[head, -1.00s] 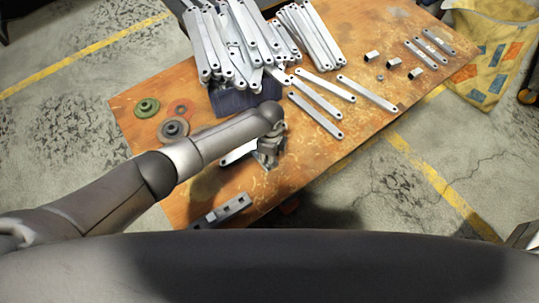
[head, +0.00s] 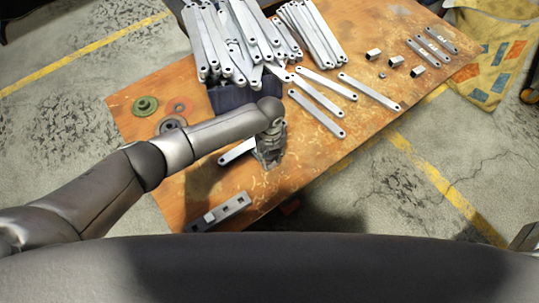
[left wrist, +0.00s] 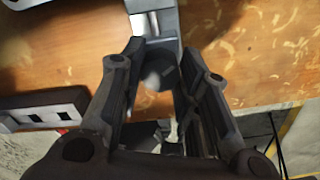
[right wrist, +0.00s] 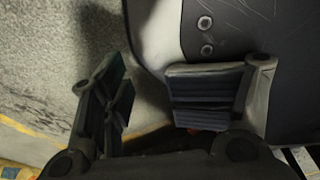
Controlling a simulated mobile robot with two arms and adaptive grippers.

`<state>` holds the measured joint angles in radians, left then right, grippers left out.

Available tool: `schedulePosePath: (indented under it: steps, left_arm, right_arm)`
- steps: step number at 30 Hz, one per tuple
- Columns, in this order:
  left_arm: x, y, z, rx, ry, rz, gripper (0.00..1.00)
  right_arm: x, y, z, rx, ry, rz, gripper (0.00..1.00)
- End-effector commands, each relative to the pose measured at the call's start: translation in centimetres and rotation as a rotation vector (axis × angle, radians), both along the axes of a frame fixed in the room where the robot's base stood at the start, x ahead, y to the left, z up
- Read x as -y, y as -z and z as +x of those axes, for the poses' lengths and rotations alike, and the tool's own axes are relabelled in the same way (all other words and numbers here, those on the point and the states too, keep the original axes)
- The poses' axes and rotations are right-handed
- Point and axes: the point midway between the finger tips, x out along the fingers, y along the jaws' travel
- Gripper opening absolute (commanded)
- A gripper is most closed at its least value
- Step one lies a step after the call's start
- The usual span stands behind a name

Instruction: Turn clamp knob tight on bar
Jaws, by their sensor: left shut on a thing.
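My left gripper (head: 270,153) reaches down over the table's near part, mostly covering the clamp in the head view. A light metal bar (head: 236,152) sticks out to its left. In the left wrist view the grey clamp (left wrist: 156,24) shows at the top. A dark rounded knob (left wrist: 158,72) sits between the two fingers of my left gripper (left wrist: 162,62), which are shut on it. How tight the clamp sits on the bar cannot be told. My right gripper (right wrist: 150,100) is apart from the task objects, with fingers spread and nothing between them.
The rusty-orange table (head: 300,165) carries a heaped dark bin (head: 235,100) of brackets, several loose flat brackets (head: 317,112), round discs (head: 145,106) and a grey block with square holes (head: 219,213). A yellow sack (head: 497,60) stands at the right. The table's right middle is partly clear.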

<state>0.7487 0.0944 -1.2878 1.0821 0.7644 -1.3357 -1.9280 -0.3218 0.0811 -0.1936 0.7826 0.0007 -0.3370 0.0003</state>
Motion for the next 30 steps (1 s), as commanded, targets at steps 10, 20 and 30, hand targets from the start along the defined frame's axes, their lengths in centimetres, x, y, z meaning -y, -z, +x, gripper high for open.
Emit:
schedulePosePath:
  steps: [10,20,30]
  left_arm:
    - [0.0,0.2,0.2,0.004,0.43,0.002,0.07]
    - [0.0,0.0,0.0,0.001,0.57,0.0,0.07]
    - [0.0,0.0,0.0,0.001,0.567,0.0,0.49]
  right_arm:
    - [-0.7,-1.5,4.7,0.029,0.005,0.003,0.53]
    - [-1.0,-2.5,6.0,0.032,0.007,0.003,0.53]
    - [-0.9,-2.5,6.0,0.033,0.007,0.003,0.53]
